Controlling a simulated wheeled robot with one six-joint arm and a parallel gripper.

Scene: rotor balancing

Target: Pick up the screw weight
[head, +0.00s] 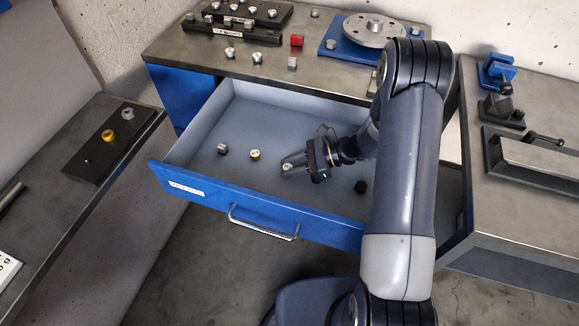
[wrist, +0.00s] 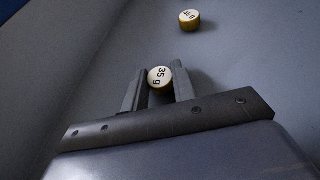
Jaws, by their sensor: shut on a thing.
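A screw weight (wrist: 160,78) with a pale round top marked "35 g" sits between the two fingers of my gripper (wrist: 160,88) in the wrist view. The fingers are shut on its sides. In the head view my gripper (head: 292,168) is low inside the open blue drawer, and the held weight (head: 287,167) shows small at the fingertips. A second weight with a yellow side and pale top (wrist: 189,20) stands on the drawer floor ahead of the fingers. It also shows in the head view (head: 255,155), left of my gripper.
A grey metal piece (head: 222,149) and a black piece (head: 361,187) lie in the drawer (head: 195,135). Drawer walls and the front with its handle (head: 263,228) surround my gripper. The cabinet top above holds a rotor disc (head: 374,28) and several small weights.

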